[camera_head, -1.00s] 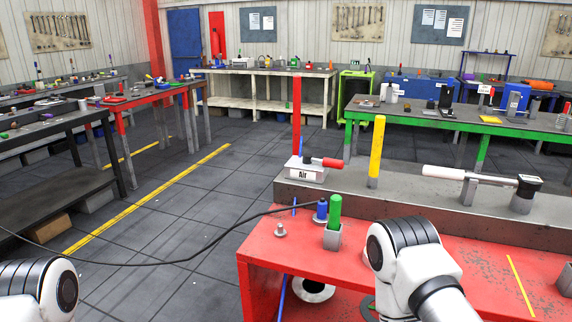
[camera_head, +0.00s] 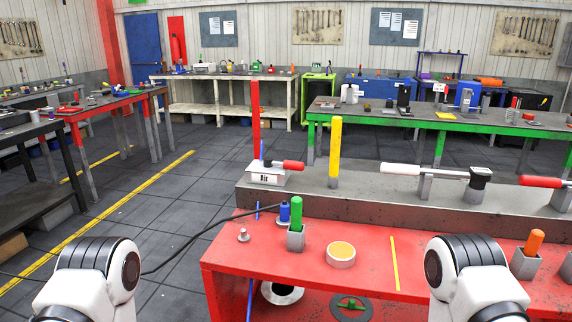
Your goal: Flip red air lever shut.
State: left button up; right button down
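The box sits on the left end of the grey beam (camera_head: 385,187), behind the red table (camera_head: 330,278). Parts of my two white arms show at the bottom of the view, one at lower left and one at lower right. Neither gripper is in view, and both visible arm parts are well apart from the lever.
A yellow post (camera_head: 334,150) stands just right of the lever. On the red table are a green-handled tool in a grey holder (camera_head: 296,238), a blue fitting with a black hose (camera_head: 284,212), a tape roll (camera_head: 341,254) and an orange-handled tool (camera_head: 534,242). Another red-handled lever (camera_head: 541,181) is at far right.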

aim_at(268, 162)
jog(key=i+j, duration=0.2)
jog(key=j, duration=0.2)
jog(key=i+j, duration=0.15)
jog(key=j, duration=0.25)
jog(key=i+j, duration=0.2)
jog(key=j, duration=0.2)
